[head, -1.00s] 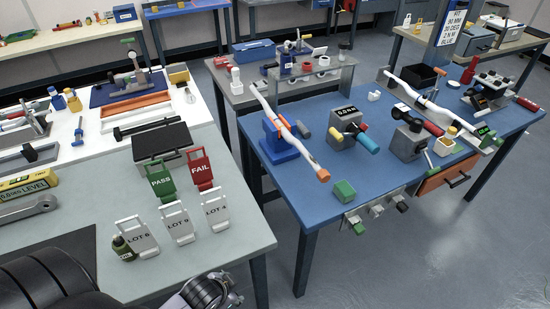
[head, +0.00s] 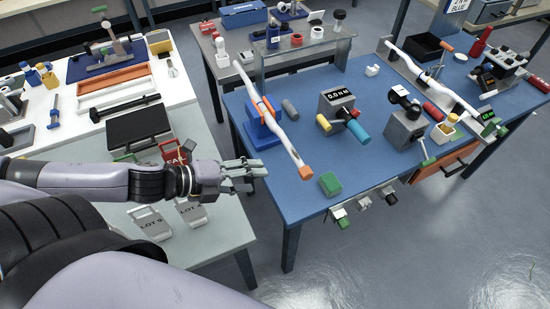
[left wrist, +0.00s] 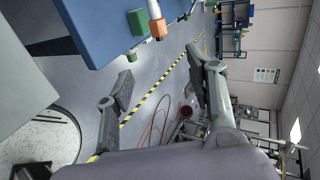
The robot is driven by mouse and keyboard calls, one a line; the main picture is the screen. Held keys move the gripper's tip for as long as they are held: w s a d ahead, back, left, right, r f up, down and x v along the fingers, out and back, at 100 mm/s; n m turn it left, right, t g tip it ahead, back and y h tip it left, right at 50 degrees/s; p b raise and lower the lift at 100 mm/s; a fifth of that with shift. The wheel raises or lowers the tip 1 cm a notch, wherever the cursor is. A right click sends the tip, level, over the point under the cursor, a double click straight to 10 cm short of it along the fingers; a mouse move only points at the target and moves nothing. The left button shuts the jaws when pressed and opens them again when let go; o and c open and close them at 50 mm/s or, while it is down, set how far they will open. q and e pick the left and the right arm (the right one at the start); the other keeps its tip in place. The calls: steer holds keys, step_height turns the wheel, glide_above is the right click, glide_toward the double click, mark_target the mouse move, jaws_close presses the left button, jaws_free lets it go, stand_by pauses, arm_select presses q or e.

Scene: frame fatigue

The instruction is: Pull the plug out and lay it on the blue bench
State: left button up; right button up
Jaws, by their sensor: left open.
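An orange plug (head: 305,172) sits in the near end of a white tube (head: 283,135). The tube lies slanted on a blue stand (head: 262,128) on the blue bench (head: 375,78). The plug also shows at the top of the left wrist view (left wrist: 158,28), beside a green block (left wrist: 136,21). My left gripper (head: 258,171) is open and empty, to the left of the plug, between the pale table and the bench. Its spread fingers (left wrist: 160,62) show in the left wrist view with floor beyond them. My right gripper is not in view.
A green block (head: 329,184) lies at the bench's front edge, close to the plug. A torque tester (head: 340,108) with coloured handles stands to the right. Lot tags (head: 190,210) stand on the pale table under my left arm.

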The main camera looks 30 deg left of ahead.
arm_select(q)
steer(key=b, duration=0.1)
glide_toward(303, 177)
steer(key=x, duration=0.8)
steer(key=shift+w, duration=0.25)
steer(key=shift+w+d+f, duration=0.4)
steer(key=shift+d+f, duration=0.05)
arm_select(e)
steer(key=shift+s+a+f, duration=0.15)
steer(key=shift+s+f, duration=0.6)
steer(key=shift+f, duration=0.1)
arm_select(q)
jaws_close()
